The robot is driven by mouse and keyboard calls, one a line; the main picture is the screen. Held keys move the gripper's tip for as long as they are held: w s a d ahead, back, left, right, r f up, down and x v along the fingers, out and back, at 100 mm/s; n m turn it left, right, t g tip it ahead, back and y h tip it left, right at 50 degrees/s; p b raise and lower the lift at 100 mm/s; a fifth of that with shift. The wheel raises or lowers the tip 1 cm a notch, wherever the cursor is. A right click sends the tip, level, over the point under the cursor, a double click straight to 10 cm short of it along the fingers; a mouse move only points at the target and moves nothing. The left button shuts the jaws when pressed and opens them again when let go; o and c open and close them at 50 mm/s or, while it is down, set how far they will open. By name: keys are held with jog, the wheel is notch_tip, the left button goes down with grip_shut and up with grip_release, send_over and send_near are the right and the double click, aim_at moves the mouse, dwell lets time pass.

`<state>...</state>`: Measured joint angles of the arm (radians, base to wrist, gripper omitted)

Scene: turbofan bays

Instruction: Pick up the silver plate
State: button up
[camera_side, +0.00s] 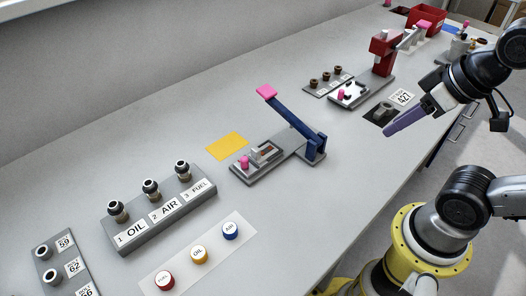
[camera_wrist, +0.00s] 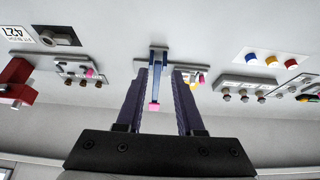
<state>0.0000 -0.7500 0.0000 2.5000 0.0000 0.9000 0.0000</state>
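A silver-grey plate with a pink knob (camera_side: 245,161) lies on the grey base of the blue lever fixture (camera_side: 298,125), mid-bench. Another pale plate with a pink knob (camera_side: 343,94) sits at the red fixture (camera_side: 383,52), farther back. I cannot tell which is the silver plate the task names. My gripper (camera_side: 388,132) is above the bench's right side, apart from both plates. In the wrist view, its purple fingers (camera_wrist: 161,76) are apart and hold nothing. The blue lever (camera_wrist: 157,72) shows between them, well beyond. The fingers partly hide the blue fixture's base.
A grey block with OIL, AIR and FUEL fittings (camera_side: 158,212) stands front left, beside a white strip with coloured caps (camera_side: 200,254). A yellow sheet (camera_side: 227,146) lies behind the blue fixture. A dark square with a fitting (camera_side: 382,113) is near the gripper. A red bin (camera_side: 428,20) stands far back.

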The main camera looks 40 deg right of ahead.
dwell(0.4)
jog(key=o, duration=0.4)
jog(key=w+r+m, duration=0.5)
jog(key=r+m, duration=0.1)
jog(key=m, duration=0.4)
jog(key=m+g, duration=0.6)
jog(key=m, duration=0.2)
send_over(258, 148)
notch_tip(258, 148, down, 10)
notch_tip(258, 148, down, 13)
jog(key=shift+w+d+f, duration=0.1)
